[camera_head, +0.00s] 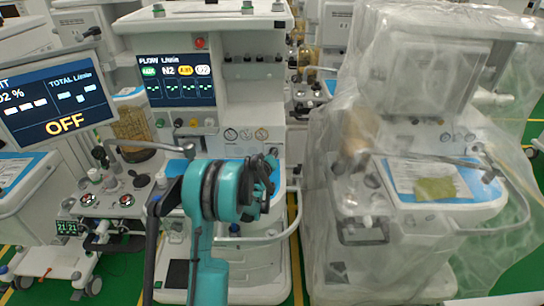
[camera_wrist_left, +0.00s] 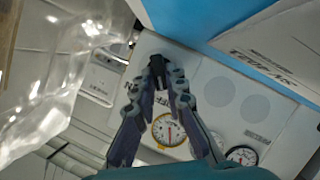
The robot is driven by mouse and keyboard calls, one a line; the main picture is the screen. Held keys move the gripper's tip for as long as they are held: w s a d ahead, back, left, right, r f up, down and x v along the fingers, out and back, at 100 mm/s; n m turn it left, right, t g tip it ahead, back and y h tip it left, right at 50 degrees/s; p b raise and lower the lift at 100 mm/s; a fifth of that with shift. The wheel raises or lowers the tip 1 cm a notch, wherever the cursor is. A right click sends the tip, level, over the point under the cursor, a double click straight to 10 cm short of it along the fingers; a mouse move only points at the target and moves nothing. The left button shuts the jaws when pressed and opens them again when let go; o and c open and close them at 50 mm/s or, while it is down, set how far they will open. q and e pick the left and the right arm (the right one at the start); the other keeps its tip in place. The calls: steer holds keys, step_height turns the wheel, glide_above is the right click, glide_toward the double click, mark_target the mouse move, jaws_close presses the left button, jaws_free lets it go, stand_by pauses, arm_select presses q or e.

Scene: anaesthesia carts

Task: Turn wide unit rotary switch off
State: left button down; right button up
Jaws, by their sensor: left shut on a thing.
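The wide unit (camera_head: 265,95) stands in the middle, with a lit flow screen (camera_head: 178,80) and a row of small gauges on its front panel. My left gripper (camera_head: 270,168) reaches that panel just below and right of the gauges. In the left wrist view its two fingers (camera_wrist_left: 164,68) are closed together at the white panel, above a round gauge (camera_wrist_left: 168,129). They are shut on a small dark part that looks like the rotary switch, mostly hidden by the fingertips. The switch's angle cannot be read. My right gripper is not in view.
A plastic-covered cart (camera_head: 420,170) stands close on the right. Another cart on the left has a screen (camera_head: 58,100) reading OFF. A blue-edged worktop (camera_wrist_left: 230,18) borders the panel in the wrist view, and clear plastic hangs at its left.

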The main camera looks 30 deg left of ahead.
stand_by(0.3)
arm_select(q)
steer(key=c, duration=1.6)
jaws_free()
steer(key=shift+w, duration=0.15)
steer(key=shift+o, duration=0.2)
steer(key=v, duration=1.2)
steer(key=shift+f, duration=0.1)
